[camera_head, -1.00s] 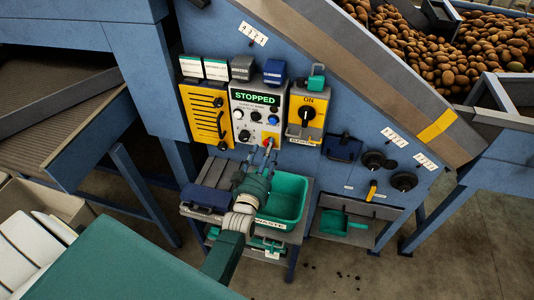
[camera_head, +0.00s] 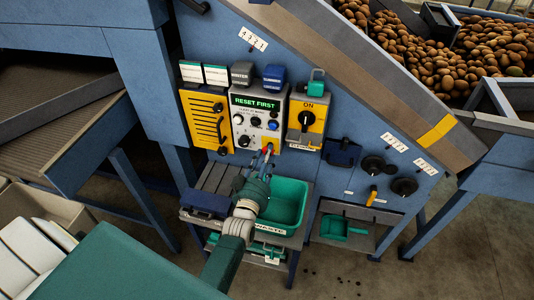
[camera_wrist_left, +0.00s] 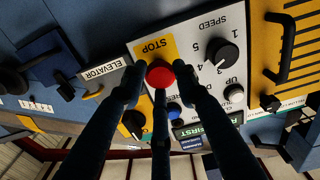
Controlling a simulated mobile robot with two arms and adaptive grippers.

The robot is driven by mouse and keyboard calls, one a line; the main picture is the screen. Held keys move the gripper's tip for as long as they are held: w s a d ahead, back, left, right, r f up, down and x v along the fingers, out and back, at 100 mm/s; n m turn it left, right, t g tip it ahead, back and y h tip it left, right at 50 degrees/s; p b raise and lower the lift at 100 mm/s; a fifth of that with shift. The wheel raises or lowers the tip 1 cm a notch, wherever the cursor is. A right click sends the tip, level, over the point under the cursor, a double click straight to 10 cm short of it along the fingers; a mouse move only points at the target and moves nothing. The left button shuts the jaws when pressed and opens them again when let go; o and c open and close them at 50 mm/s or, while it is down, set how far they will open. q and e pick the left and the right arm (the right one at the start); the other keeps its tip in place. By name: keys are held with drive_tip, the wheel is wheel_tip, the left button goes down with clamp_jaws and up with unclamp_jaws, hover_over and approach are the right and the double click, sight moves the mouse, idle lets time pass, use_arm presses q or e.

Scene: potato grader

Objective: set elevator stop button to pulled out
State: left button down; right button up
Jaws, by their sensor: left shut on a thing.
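The elevator stop button is a red mushroom button (camera_wrist_left: 160,74) on a yellow STOP plate (camera_wrist_left: 153,47) in the left wrist view. My left gripper (camera_wrist_left: 157,78) has its dark fingers closed around the red button. In the head view my left gripper (camera_head: 267,156) reaches the lower right corner of the white control panel (camera_head: 241,128), and its fingers mostly hide the button. The panel display (camera_head: 256,103) reads RESET FIRST in green. My right gripper is not in view.
A yellow ON switch box (camera_head: 306,117) stands right of the panel, with a yellow slatted plate (camera_head: 207,118) to the left. A green WASTE bin (camera_head: 303,203) sits on the shelf below. A green scoop (camera_head: 334,225) lies on a lower right shelf.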

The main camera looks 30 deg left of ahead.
use_arm(q)
drive_tip(key=shift+s+d+f, duration=0.1)
drive_tip(key=shift+s+f, duration=0.1)
drive_tip(key=shift+s, duration=0.1)
drive_tip(key=c, duration=1.3)
unclamp_jaws()
drive_tip(key=shift+s+r, duration=0.1)
drive_tip(key=v, duration=0.7)
drive_tip(key=shift+s, duration=0.3)
